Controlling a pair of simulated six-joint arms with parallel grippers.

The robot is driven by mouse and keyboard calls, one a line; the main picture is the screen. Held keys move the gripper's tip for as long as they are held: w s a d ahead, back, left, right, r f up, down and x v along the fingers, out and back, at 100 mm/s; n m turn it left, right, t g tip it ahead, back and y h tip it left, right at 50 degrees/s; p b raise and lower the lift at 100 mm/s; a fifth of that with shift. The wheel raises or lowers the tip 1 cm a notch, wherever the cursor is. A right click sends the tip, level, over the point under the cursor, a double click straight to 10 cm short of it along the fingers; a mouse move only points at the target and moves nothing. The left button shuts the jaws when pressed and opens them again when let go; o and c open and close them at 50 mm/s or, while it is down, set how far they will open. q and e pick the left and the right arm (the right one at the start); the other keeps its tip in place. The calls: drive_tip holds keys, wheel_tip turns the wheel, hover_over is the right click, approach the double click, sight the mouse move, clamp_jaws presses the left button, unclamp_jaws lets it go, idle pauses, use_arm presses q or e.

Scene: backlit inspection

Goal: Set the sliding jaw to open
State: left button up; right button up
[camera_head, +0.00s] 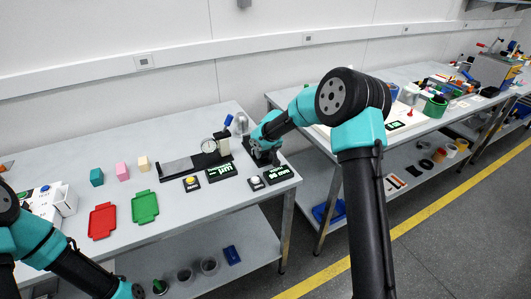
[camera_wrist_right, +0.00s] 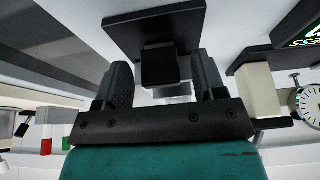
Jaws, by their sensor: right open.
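Which part is the sliding jaw I cannot tell for sure. My right gripper (camera_head: 262,158) is just right of the fixture, pointing down. In the right wrist view its open fingers (camera_wrist_right: 162,85) stand on either side of a black block (camera_wrist_right: 160,66) in front of a black plate (camera_wrist_right: 155,27). Contact is unclear. The pale block (camera_wrist_right: 262,90) and dial (camera_wrist_right: 308,103) are at the right there. My left gripper is out of view.
Black boxes with a yellow button (camera_head: 191,181) and a white button (camera_head: 255,180), and dark signs with green text (camera_head: 221,170), stand in front of the fixture. Red (camera_head: 102,221) and green (camera_head: 145,206) trays and small coloured blocks (camera_head: 122,170) are further left.

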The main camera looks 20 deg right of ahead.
drive_tip(key=v, duration=1.6)
drive_tip(key=shift+r, duration=0.4)
drive_tip(key=shift+s, duration=0.1)
